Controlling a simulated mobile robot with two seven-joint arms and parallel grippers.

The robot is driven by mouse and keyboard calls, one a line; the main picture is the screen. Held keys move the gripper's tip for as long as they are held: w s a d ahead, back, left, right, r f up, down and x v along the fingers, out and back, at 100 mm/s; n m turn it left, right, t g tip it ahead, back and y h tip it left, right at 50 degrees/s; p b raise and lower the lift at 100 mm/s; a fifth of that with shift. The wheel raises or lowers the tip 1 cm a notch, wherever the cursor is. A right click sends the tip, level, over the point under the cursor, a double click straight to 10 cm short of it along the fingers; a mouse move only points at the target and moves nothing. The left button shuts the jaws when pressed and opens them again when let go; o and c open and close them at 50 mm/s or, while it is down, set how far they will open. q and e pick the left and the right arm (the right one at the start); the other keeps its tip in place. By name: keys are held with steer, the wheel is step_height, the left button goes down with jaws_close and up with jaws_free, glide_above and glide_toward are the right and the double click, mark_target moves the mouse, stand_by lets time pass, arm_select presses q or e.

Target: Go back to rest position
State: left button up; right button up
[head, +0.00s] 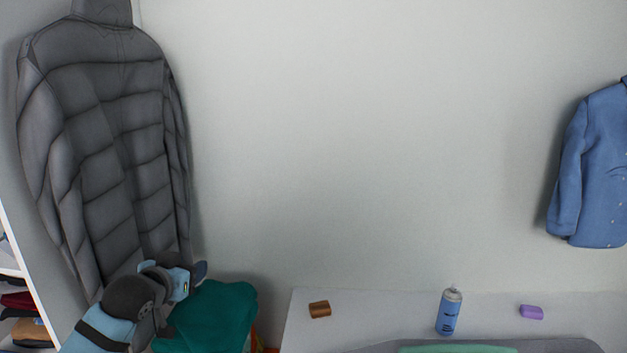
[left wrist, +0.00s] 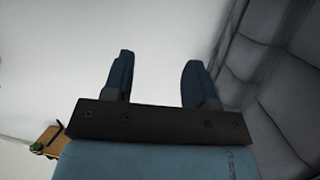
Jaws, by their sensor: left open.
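My left gripper (head: 187,283) is at the lower left of the head view, in front of the grey padded jacket (head: 105,150) and beside a teal cloth (head: 218,312). In the left wrist view its two blue fingers (left wrist: 157,80) stand apart with nothing between them, against a pale wall. The jacket also fills the right side of the left wrist view (left wrist: 282,85). My right gripper is not in view.
A white surface (head: 380,310) at the lower right bears a brown block (head: 320,309), a blue spray can (head: 449,312) and a purple block (head: 531,312). A blue shirt (head: 600,165) hangs at the right. Shelves with folded clothes (head: 22,318) stand at the left edge. The middle wall is bare.

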arm_select(q)
steer(key=s+d+f+g, duration=0.1)
steer(key=s+d+f, duration=0.1)
steer(key=s+f, duration=0.6)
steer(key=s+d+f+g, duration=0.15)
steer(key=s+f, duration=0.35)
steer(key=f, duration=0.7)
steer(key=s+d+f, duration=0.1)
steer(key=s+f, duration=0.6)
steer(key=s, duration=0.4)
steer(key=s+d+f, duration=0.2)
steer(key=s+f, duration=0.5)
steer(key=s, duration=0.4)
steer(key=shift+s+f+g+p, duration=0.15)
steer(key=shift+f+g+p, duration=0.15)
steer(key=shift+g, duration=0.15)
steer(key=shift+c, duration=0.4)
